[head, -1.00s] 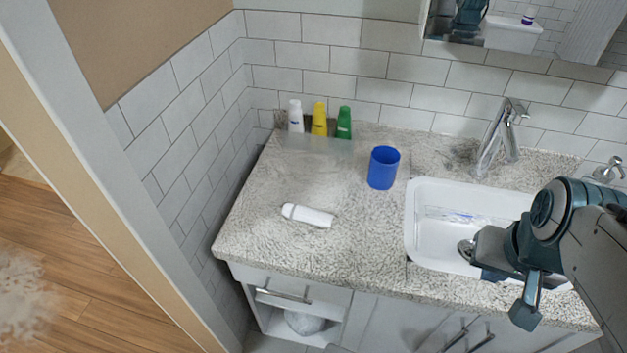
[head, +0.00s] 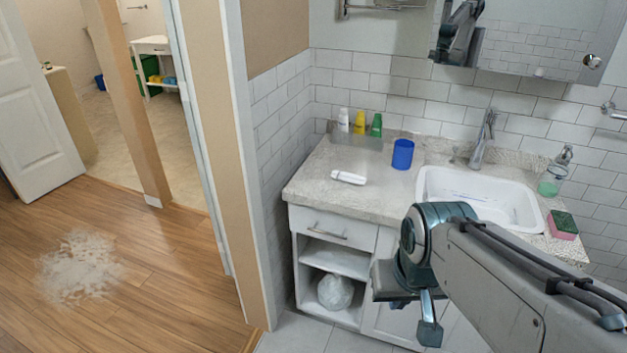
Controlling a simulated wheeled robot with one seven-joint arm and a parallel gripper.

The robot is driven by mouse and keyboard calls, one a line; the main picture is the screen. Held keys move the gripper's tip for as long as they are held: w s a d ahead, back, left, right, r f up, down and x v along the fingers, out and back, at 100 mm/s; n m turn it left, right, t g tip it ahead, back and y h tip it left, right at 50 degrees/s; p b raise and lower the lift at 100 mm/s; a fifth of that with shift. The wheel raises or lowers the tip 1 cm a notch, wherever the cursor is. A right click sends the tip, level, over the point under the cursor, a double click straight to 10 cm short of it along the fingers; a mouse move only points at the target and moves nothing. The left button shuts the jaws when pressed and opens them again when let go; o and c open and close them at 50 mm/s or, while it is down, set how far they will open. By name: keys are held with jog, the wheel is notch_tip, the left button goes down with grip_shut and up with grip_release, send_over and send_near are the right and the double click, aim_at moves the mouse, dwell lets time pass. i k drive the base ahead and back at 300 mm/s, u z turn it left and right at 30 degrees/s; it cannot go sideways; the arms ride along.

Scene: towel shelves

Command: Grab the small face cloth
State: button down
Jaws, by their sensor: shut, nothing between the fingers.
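I cannot make out a small face cloth for certain in the head view. My gripper (head: 429,322) points down in front of the vanity cabinet, below the counter edge. It is shut and holds nothing. A rounded whitish bundle (head: 335,292) lies on the low shelf of the open cabinet, left of my gripper and apart from it; I cannot tell what it is. A metal rack (head: 385,5) on the wall is cut off by the top edge.
The counter (head: 318,182) holds a white tube (head: 348,178), a blue cup (head: 402,154), several small bottles and a sink (head: 470,195). A soap bottle (head: 552,178) and sponge (head: 563,224) stand at right. A door frame (head: 246,200) borders open wooden floor (head: 160,260) at left.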

aim_at(338, 175)
jog(key=u, duration=0.35)
jog(key=i, duration=1.3)
jog(key=u, duration=1.3)
jog(key=k, duration=1.05)
jog(key=z, duration=1.15)
jog(key=i, duration=0.5)
jog(key=z, duration=0.05)
